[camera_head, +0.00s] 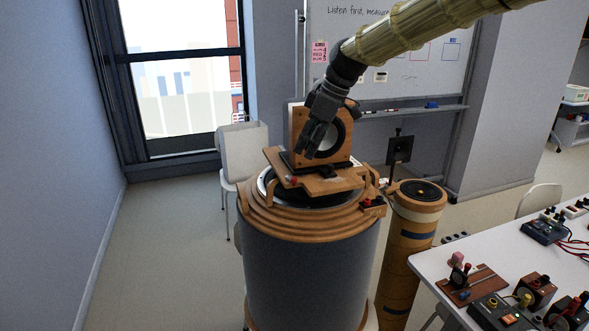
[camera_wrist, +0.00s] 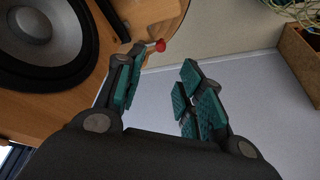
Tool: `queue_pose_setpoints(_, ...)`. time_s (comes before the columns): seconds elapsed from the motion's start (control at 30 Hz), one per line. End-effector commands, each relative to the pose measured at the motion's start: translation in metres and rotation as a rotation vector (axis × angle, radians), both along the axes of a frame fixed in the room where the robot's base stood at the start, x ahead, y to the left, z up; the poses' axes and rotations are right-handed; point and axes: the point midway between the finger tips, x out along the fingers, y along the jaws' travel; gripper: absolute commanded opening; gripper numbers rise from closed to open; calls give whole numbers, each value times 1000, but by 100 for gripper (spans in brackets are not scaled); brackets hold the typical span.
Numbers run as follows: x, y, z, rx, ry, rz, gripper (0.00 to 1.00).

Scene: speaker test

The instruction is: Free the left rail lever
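A small red knob (camera_head: 293,181), likely the end of the left rail lever, shows at the left front of a wooden board (camera_head: 325,184) on top of a large grey drum. In the wrist view the red knob (camera_wrist: 160,45) lies just beyond my fingertips, near the left finger, by the edge of a wooden panel. The lever's shaft is too small to make out clearly. My gripper (camera_head: 308,153) hangs over the board, in front of an upright wooden speaker panel (camera_head: 343,128). In the wrist view my gripper (camera_wrist: 158,68) is open, with nothing between its teal pads.
The speaker cone (camera_wrist: 55,40) is close on the left in the wrist view. A cardboard tube (camera_head: 410,245) with a speaker on top stands right of the drum (camera_head: 310,270). A white table (camera_head: 425,262) with electrical parts is at the right. The floor at left is clear.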

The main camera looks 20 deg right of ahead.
Motion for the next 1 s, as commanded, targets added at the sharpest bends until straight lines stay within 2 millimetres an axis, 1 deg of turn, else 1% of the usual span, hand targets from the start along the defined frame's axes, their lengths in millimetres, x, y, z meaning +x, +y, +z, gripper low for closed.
queue_pose_setpoints(0.2, 2, -2, -25, 0, 3, -13, 38)
queue_pose_setpoints(0.5, 11, 13, -70, -1, 4, -16, 38)
queue_pose_setpoints(0.6, 14, 17, -80, 0, 2, -15, 38)
queue_pose_setpoints(0.8, 18, 22, -94, 0, 0, -14, 38)
queue_pose_setpoints(1.0, 19, 24, -97, 0, 0, -13, 38)
